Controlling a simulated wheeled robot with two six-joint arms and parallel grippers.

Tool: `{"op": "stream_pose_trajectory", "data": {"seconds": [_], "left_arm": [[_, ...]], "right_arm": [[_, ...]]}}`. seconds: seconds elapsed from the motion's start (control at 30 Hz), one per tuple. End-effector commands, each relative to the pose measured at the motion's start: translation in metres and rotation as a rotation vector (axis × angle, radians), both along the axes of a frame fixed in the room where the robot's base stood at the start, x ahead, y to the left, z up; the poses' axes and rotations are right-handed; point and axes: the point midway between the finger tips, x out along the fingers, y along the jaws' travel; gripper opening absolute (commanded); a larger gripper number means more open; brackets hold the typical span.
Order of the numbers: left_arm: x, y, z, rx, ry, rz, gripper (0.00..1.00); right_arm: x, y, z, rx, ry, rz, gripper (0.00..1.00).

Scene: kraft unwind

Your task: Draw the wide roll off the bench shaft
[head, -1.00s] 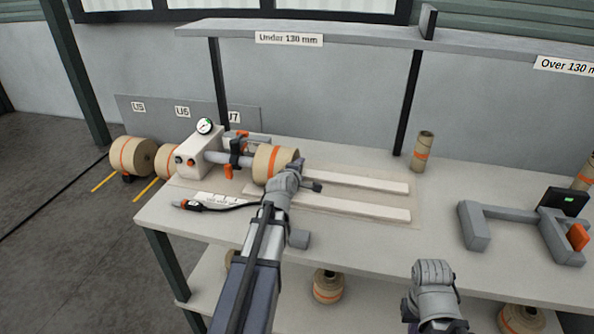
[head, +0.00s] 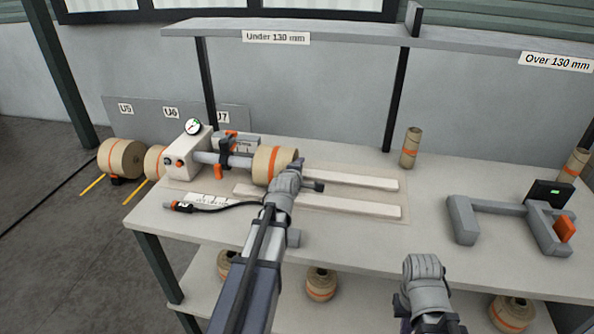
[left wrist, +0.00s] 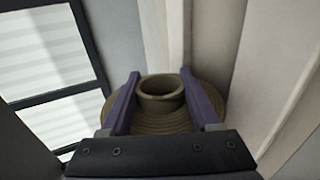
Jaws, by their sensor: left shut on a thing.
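The wide roll (head: 272,164), tan with an orange band, sits at the right end of the grey bench shaft (head: 208,158). A stretch of bare shaft shows between the roll and the orange-and-black collar (head: 222,160). My left gripper (head: 296,178) is at the roll's right face. In the left wrist view its purple fingers (left wrist: 160,82) stand on either side of the protruding core (left wrist: 162,92), with the roll's wound face (left wrist: 150,122) behind. It is shut on the roll. My right gripper (head: 424,268) is over the bench's front edge; its fingers are hidden.
Two pale rails (head: 345,180) lie on the bench right of the shaft. A slim upright roll (head: 411,148) stands behind them, and a grey cradle with a display (head: 462,220) is at right. A cable tool (head: 180,207) lies in front. Shelf posts rise behind.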

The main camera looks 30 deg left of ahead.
Motion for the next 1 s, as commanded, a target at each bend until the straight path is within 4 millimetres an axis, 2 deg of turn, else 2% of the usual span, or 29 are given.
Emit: {"op": "stream_pose_trajectory", "data": {"seconds": [0.4, 0.8, 0.83, 1.0], "left_arm": [[0.003, -0.015, -0.001, -0.003, 0.001, -0.002, 0.00], [0.004, -0.017, -0.001, -0.002, 0.002, -0.001, 0.00], [0.004, -0.017, -0.001, -0.002, 0.002, -0.001, 0.65], [0.004, -0.017, 0.000, -0.002, 0.001, -0.001, 0.84]], "right_arm": [[0.000, 0.000, 0.000, 0.000, 0.000, 0.000, 0.00], [0.000, 0.000, 0.000, 0.000, 0.000, 0.000, 0.00], [0.000, 0.000, 0.000, 0.000, 0.000, 0.000, 0.00], [0.000, 0.000, 0.000, 0.000, 0.000, 0.000, 0.00]]}}
